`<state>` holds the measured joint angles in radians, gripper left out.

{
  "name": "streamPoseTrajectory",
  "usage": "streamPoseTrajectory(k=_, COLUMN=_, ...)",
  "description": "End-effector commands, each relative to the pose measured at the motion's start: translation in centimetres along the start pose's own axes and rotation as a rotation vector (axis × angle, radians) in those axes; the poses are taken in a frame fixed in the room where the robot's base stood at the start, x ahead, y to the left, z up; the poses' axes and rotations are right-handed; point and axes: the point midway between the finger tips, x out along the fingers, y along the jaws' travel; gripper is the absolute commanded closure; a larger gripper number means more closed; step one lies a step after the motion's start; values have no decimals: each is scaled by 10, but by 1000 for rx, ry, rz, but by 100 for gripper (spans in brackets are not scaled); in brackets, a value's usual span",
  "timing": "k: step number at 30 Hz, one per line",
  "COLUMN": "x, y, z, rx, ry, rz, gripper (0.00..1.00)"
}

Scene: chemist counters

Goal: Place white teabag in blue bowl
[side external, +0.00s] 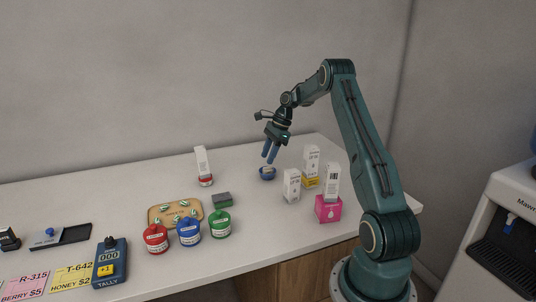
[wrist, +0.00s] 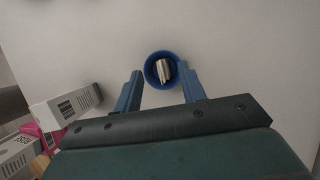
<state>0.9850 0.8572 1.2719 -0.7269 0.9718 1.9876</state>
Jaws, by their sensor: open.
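The blue bowl (side external: 267,175) stands on the white counter, below and slightly left of my gripper in the side view. It also shows in the wrist view (wrist: 148,76), between my finger tips. The white teabag (wrist: 163,70) appears inside the bowl's rim in the wrist view, leaning or lying within it. In the side view only a small pale patch shows in the bowl. My gripper (side external: 269,155) is open and points down above the bowl. Its two blue fingers (wrist: 160,80) are apart with nothing between them that I can see held.
White boxes stand right of the bowl, one (side external: 291,185) by itself, one on a yellow box (side external: 311,181) and one on a pink box (side external: 328,209). Red, blue and green jars (side external: 189,232) and a wooden tray (side external: 153,215) lie left. Counter around the bowl's left is clear.

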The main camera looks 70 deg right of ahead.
Motion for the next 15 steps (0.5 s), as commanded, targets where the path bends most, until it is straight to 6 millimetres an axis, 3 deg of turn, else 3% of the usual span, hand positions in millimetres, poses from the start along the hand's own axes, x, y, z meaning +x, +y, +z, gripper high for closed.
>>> streamPoseTrajectory(k=9, x=-28, y=0, z=11, rx=0, ry=1, rz=-2, gripper=59)
streamPoseTrajectory(k=15, x=-31, y=0, z=13, rx=0, ry=1, rz=0, gripper=59)
